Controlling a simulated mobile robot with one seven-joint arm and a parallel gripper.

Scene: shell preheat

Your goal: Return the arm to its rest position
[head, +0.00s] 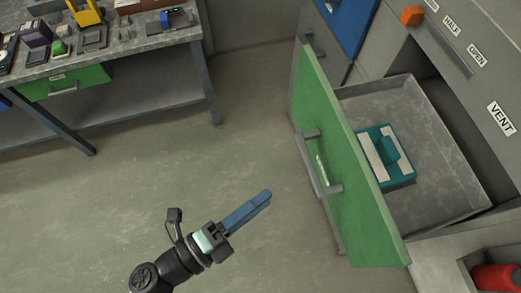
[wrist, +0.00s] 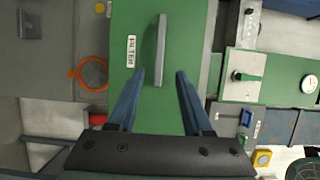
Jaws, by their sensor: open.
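My gripper (head: 267,195) is in the lower middle of the head view, with its blue fingers pointing up and right. It is held over open floor, left of a pulled-out green drawer front (head: 345,160). In the wrist view my gripper (wrist: 160,76) has its two fingers spread with nothing held between them. The grey drawer handle (wrist: 161,50) shows beyond and between the fingertips there. In the head view the handle (head: 333,188) looks apart from the fingers.
The open grey drawer (head: 440,170) holds a teal block-like item (head: 388,150) with pale strips. A workbench (head: 130,45) with several small objects stands at upper left. A red object (head: 495,278) is at lower right. The floor (head: 150,170) between bench and drawer is clear.

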